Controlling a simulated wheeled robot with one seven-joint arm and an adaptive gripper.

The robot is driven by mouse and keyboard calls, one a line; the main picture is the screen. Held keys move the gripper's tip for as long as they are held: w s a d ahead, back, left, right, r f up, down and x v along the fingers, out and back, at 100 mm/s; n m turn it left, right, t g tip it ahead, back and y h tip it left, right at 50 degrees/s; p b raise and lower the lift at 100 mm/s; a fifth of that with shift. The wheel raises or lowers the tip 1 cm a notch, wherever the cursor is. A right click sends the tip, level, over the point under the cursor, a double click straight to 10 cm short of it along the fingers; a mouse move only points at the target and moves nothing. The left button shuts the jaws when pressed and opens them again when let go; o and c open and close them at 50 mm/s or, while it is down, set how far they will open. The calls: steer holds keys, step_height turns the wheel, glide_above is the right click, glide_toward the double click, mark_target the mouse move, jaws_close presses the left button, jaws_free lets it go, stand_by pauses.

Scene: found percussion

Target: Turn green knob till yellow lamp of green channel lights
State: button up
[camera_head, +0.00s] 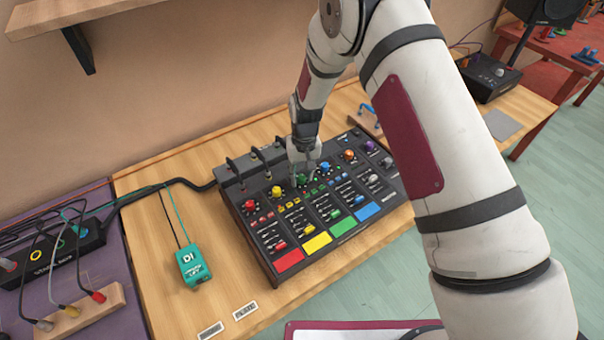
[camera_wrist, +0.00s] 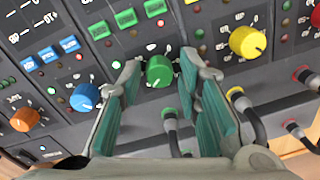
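The green knob (camera_wrist: 159,71) is on a black mixer panel, between a blue knob and a yellow knob. My gripper (camera_wrist: 160,66) straddles it, with one finger on each side. Narrow gaps seem to show between the fingertips and the knob. In the head view my gripper (camera_head: 304,168) points down over the green knob (camera_head: 302,179) and partly covers it. I cannot make out a lit yellow lamp in the green channel.
The yellow knob (camera_wrist: 247,42) and blue knob (camera_wrist: 85,97) are close on either side. Plugged cables stand at the mixer's (camera_head: 262,240) back edge. A teal DI box (camera_head: 193,266) lies on the wooden table left of the mixer.

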steer(key=shift+r, duration=0.1)
step_height(320, 180, up, 12)
steer(key=shift+d, duration=0.3)
stand_by(0.4)
stand_by(0.3)
step_height(320, 180, up, 12)
steer(key=t, duration=0.1)
glide_above(304, 176)
steer(key=s+d, duration=0.3)
steer(key=d, duration=0.2)
steer(key=s+d+r+m+t, duration=0.1)
steer(key=s+d+r, duration=0.2)
steer(key=r, duration=0.2)
steer(key=s+d+r+t, duration=0.1)
steer(key=s+d+r, duration=0.2)
steer(key=r, duration=0.3)
steer(key=s+d+r+m+t, duration=0.1)
steer(key=s+d+r, duration=0.2)
steer(key=s, duration=0.7)
steer(key=s+d+r+t, duration=0.1)
steer(key=s+d+r, duration=0.2)
steer(key=s, duration=0.7)
steer(key=shift+s+d+m+t+h, duration=0.15)
steer(key=shift+d+m+t+h, duration=0.2)
steer(key=shift+d, duration=0.8)
